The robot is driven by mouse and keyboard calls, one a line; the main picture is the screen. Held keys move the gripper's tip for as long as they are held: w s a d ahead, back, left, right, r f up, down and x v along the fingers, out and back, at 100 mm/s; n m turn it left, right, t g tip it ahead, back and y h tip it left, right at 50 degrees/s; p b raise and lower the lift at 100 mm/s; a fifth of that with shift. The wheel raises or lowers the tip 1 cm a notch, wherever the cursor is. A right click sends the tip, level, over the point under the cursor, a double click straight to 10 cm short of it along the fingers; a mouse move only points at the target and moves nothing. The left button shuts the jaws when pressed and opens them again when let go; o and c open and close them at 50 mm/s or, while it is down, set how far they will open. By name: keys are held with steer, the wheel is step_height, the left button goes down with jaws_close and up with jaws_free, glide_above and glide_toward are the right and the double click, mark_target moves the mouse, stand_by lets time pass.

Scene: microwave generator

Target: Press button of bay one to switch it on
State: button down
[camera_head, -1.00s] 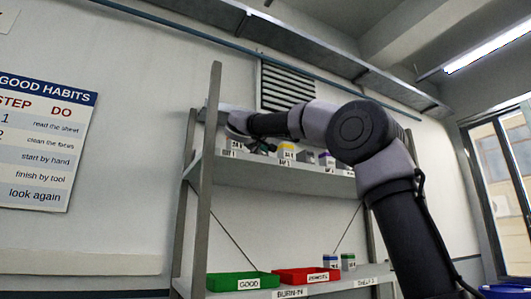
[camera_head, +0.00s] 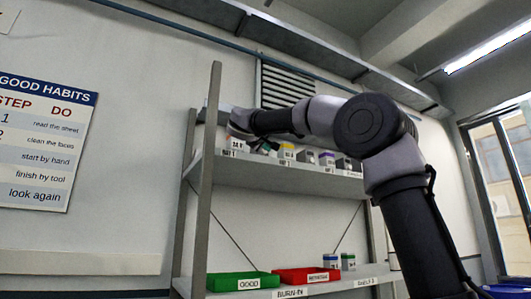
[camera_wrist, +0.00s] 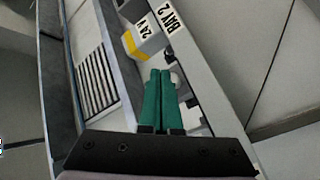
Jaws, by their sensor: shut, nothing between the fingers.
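My gripper (camera_wrist: 160,73) shows in the wrist view as two green fingers pressed together, with nothing between them. A small pale round knob (camera_wrist: 176,79) lies just right of the fingertips; I cannot tell whether they touch or which unit it belongs to. A yellow and white unit marked 24 V (camera_wrist: 143,38) stands beyond the tips, beside the BAY 2 label (camera_wrist: 171,17). In the head view, a white unit (camera_head: 238,146) stands at the left end of the upper shelf above a bay label (camera_head: 228,154), close to my gripper. Its button cannot be made out.
Several more units, one yellow-topped (camera_head: 287,151), line the upper shelf (camera_head: 265,178) to the right. A rack post (camera_head: 206,165) rises in front at the left. Below are a green bin (camera_head: 243,280) and a red bin (camera_head: 306,275).

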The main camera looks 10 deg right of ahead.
steer(key=s+d, duration=0.2)
steer(key=s, duration=0.3)
steer(key=shift+s, duration=0.35)
stand_by(0.4)
steer(key=s+d+f+m+g+y, duration=0.1)
steer(key=s+d+f+g+y, duration=0.15)
steer(key=s+f, duration=0.6)
steer(key=s+d+f+m+g+y, duration=0.2)
steer(key=s+d+f+g, duration=0.1)
steer(key=f, duration=1.1)
steer(key=s+d+f+m+g+y, duration=0.1)
steer(key=s+d+f+g+y, duration=0.15)
steer(key=s+f, duration=0.6)
steer(key=s+a+f+m+y, duration=0.1)
steer(key=s+f+m+y, duration=0.1)
steer(key=f, duration=0.5)
steer(key=s+a+f+m+g+y, duration=0.1)
steer(key=s+f+m+y, duration=0.1)
steer(key=s+f, duration=0.2)
step_height(320, 180, down, 4)
steer(key=shift+s+r+g, duration=0.1)
steer(key=shift+s+g, duration=0.2)
steer(key=shift+s, duration=0.15)
